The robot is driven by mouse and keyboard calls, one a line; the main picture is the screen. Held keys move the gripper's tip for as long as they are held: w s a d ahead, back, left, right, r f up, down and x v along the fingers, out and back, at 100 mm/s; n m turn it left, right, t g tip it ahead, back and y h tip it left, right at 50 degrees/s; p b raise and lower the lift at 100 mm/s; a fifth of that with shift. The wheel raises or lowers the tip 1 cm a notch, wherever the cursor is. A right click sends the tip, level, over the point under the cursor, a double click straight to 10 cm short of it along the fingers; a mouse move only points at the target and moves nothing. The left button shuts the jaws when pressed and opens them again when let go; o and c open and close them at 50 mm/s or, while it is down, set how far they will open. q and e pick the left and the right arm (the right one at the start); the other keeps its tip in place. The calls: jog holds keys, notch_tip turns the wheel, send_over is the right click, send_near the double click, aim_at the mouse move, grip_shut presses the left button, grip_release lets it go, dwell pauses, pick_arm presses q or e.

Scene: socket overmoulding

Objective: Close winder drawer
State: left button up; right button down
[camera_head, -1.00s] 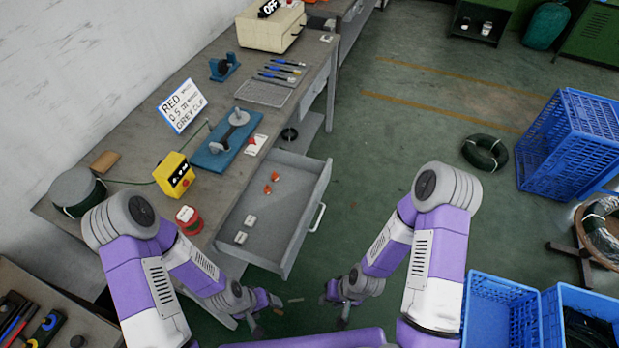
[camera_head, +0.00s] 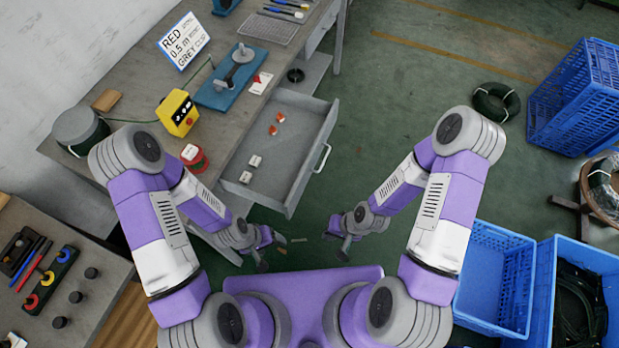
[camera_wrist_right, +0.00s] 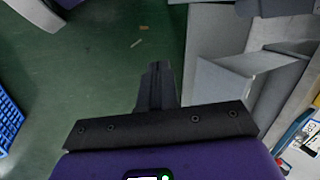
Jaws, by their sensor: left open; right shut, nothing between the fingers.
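The grey winder drawer (camera_head: 262,178) is pulled out from the grey workbench (camera_head: 225,60) in the head view, with its handle (camera_head: 321,158) on the right front face. Inside lie two orange pieces and two whitish pieces. My left gripper (camera_head: 265,252) is open and empty, below the drawer's near end in the picture. My right gripper (camera_head: 344,247) is shut and empty, below and right of the drawer, apart from its handle. In the right wrist view the right fingers (camera_wrist_right: 157,85) are together over green floor, left of the drawer (camera_wrist_right: 225,85).
The bench carries a blue winder (camera_head: 232,78), a yellow box (camera_head: 177,113) and a red spool (camera_head: 195,158). Blue crates (camera_head: 495,270) stand at the lower right. A tool table (camera_head: 85,290) is at the lower left.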

jog(key=w+m+t+y+b, duration=0.1)
jog(key=w+y+b, duration=0.1)
jog(key=w, duration=0.2)
jog(key=m+t+y+b, duration=0.1)
jog(key=t+b, duration=0.1)
jog(key=b, duration=0.6)
send_near(296, 201)
notch_tip(296, 201, down, 4)
jog(key=a, duration=0.2)
jog(key=shift+w+a+r, duration=0.15)
jog(key=shift+w+a, duration=0.6)
jog(key=shift+a, duration=0.15)
